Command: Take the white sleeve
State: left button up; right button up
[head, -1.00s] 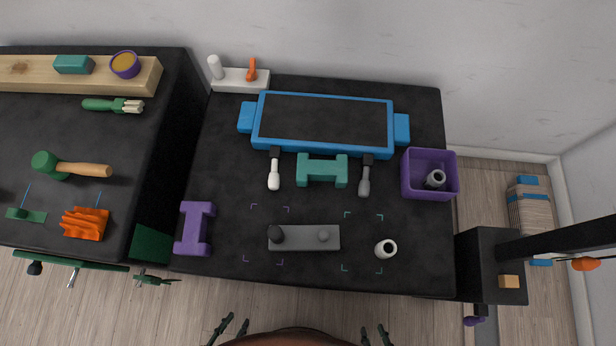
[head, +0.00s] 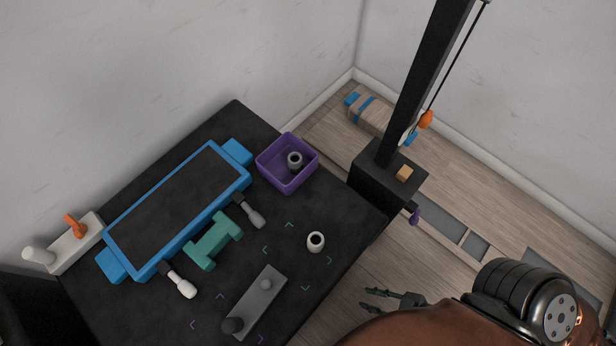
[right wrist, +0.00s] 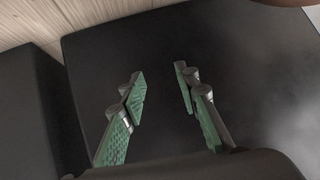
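The white sleeve (head: 316,241) is a short hollow cylinder standing upright on the black table (head: 355,205), near its front right edge and inside green corner marks. My right gripper (head: 378,298) shows low in the head view, beyond the table edge and apart from the sleeve. In the right wrist view the right gripper (right wrist: 160,88) is open and empty, its green-padded fingers spread over a dark surface. The sleeve does not show in that view. My left gripper is not in view.
A grey block with pegs (head: 258,302), a teal block (head: 213,240) and a blue-framed tray (head: 120,222) lie to the left. A black post (head: 402,110) stands right of the table.

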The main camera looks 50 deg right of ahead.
aim_at(316, 241)
jog(key=z, duration=0.2)
jog(key=k, duration=0.9)
jog(key=z, duration=0.35)
jog(key=k, duration=1.25)
jog(key=u, duration=0.95)
jog(key=i, duration=1.85)
jog(key=z, duration=0.6)
